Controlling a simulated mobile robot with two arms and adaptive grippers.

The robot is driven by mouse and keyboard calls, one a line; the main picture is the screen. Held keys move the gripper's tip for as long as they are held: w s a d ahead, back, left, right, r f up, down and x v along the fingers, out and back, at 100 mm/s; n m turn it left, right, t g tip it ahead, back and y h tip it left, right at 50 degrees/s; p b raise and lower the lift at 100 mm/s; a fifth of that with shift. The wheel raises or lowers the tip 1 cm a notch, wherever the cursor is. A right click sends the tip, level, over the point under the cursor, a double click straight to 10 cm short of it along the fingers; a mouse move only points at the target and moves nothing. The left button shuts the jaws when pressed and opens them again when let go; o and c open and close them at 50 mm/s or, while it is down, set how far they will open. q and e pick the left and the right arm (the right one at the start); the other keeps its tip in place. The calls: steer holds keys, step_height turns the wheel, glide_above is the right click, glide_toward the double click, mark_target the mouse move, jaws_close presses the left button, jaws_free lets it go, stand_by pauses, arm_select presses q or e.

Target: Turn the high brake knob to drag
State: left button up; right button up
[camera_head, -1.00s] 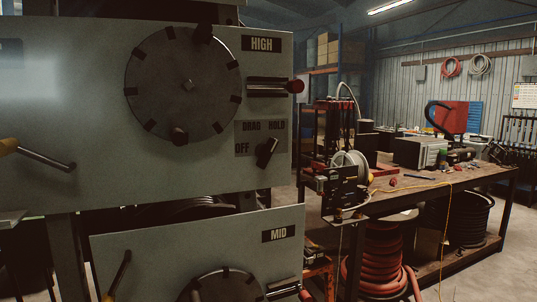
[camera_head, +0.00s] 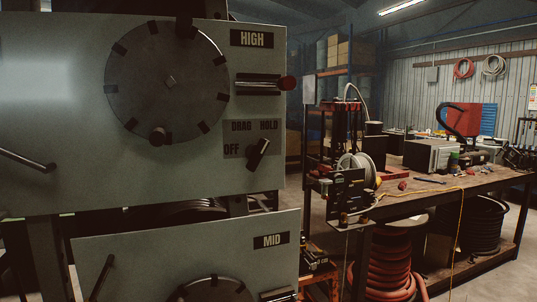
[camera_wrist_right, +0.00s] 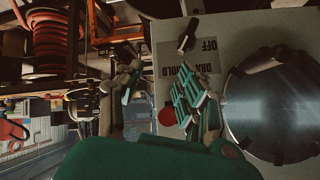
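The high brake knob (camera_head: 258,153) is a black bar-shaped knob on the grey upper panel (camera_head: 60,110). It sits below the DRAG and HOLD labels (camera_head: 254,126) and right of the OFF label (camera_head: 232,149). It is tilted, its upper end leaning right towards HOLD; I cannot tell which end is the pointer. In the right wrist view the knob (camera_wrist_right: 187,35) shows near the top, beyond the fingers. My right gripper (camera_wrist_right: 158,85) has green-padded fingers spread apart, with nothing seen between them. Neither gripper shows in the head view.
A large notched disc (camera_head: 168,82) and a red-tipped lever (camera_head: 265,84) are above the knob. A lower panel marked MID (camera_head: 270,240) is beneath. A workbench (camera_head: 440,195) with reels and tools stands at the right, a red hose coil (camera_head: 392,265) beneath it.

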step_height(320, 180, up, 11)
steer(key=a+t, duration=0.1)
steer(key=t, duration=0.1)
steer(key=m+t+y, duration=0.1)
steer(key=t+y, duration=0.2)
steer(key=t, duration=0.2)
glide_toward(261, 153)
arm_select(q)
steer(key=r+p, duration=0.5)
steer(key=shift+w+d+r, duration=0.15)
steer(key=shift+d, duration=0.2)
arm_select(e)
steer(key=x, duration=1)
jaws_close()
